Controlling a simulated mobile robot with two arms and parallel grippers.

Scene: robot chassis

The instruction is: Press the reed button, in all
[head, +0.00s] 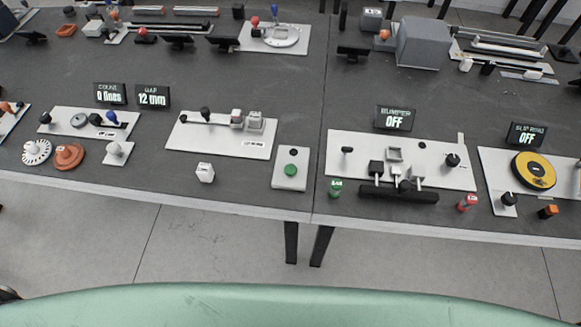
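A green round button (290,170) sits on a small white plate (291,183) near the front edge of the left table. No label that I can read names it as the reed button, so I cannot tell if it is that one. Left of it a white board (222,143) carries a dark knob, a rod and pale grey blocks. A loose white cube (205,173) stands in front of that board. Neither of my grippers is in view.
Two dark tables stand side by side with a seam between them. Displays read "0 lines" (110,94), "12 mm" (153,97), "BUMPER OFF" (396,118) and "OFF" (526,134). A white board (345,170) with black parts and a yellow disc (533,170) are at right.

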